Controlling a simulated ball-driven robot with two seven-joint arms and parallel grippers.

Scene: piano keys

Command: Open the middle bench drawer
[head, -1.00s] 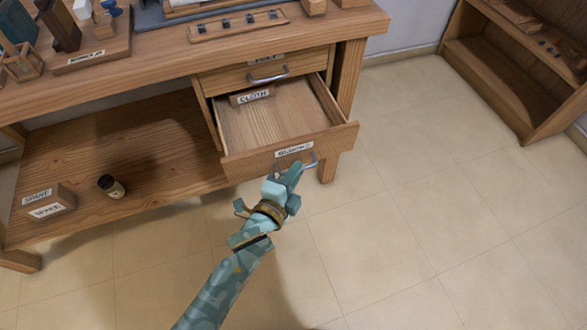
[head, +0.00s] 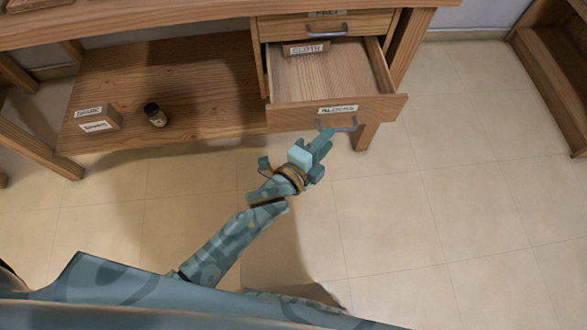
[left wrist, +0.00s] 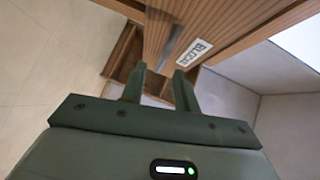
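The middle bench drawer (head: 285,118) is pulled out, and its inside (head: 318,78) shows. Its front carries a white label and a grey metal handle (head: 345,125). A small block labelled CLOTH (head: 306,48) sits at the back of the opening. My left gripper (head: 325,138) is at the left part of the handle in the head view. In the left wrist view the two fingers (left wrist: 160,72) stand apart, with the handle (left wrist: 172,48) just ahead of and between their tips. I cannot tell whether they touch it. My right gripper is in neither view.
Another shut drawer (head: 350,22) with its own handle is above. The bench's lower shelf (head: 195,70) holds a labelled box (head: 97,120) and a small dark jar (head: 155,114). A bench leg (head: 366,136) stands right of the handle. The tiled floor (head: 450,220) is clear.

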